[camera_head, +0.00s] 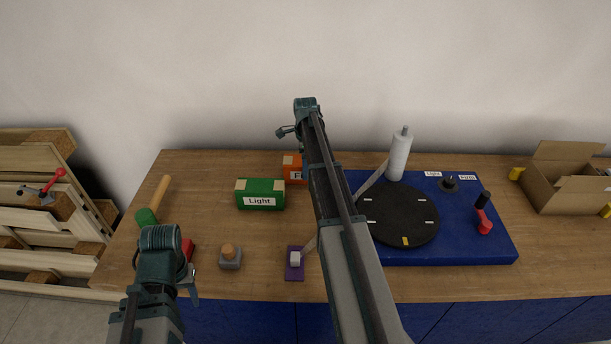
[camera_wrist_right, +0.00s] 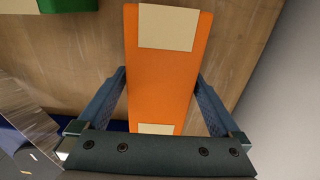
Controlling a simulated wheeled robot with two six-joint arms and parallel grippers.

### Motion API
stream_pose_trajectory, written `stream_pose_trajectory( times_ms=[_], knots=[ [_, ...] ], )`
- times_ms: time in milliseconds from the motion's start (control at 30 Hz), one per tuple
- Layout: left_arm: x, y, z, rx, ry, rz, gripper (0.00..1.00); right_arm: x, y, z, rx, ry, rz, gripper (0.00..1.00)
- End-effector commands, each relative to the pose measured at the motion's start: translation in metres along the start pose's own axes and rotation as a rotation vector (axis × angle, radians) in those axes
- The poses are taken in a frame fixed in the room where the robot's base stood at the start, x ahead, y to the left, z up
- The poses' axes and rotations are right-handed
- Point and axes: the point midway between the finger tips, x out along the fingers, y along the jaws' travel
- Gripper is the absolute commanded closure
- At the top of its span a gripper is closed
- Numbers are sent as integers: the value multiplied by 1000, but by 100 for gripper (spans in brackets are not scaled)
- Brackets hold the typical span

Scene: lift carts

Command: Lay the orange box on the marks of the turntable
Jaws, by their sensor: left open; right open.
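The orange box (camera_head: 292,161) lies on the table beside the green box, partly hidden behind my right arm. In the right wrist view the orange box (camera_wrist_right: 168,75), with pale patches, runs between the two open fingers of my right gripper (camera_wrist_right: 160,82). Whether they touch it I cannot tell. The turntable (camera_head: 385,226) is a black disc with white marks and one yellow mark, on a blue base (camera_head: 470,252). My left gripper (camera_head: 191,285) is open and empty near the table's front left.
A green box (camera_head: 260,187) labelled Light stands left of the orange box. A white roll (camera_head: 399,155), a black knob (camera_head: 450,182) and a red-black handle (camera_head: 484,222) are on the blue base. A cardboard box (camera_head: 565,190) stands far right. A green mallet (camera_head: 147,216) lies left.

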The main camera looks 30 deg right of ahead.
Motion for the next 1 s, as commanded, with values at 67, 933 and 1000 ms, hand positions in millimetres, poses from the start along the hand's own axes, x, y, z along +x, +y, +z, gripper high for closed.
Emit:
stream_pose_trajectory(
  times_ms=[67,933,1000],
  knots=[
    [16,2,-1,0,0,0,50,16,0,0,0,0,0,0],
    [19,2,-1,0,0,0,50,19,0,0,0,0,0,93],
    [19,2,-1,0,0,0,50,19,0,0,0,0,0,93]
  ],
)
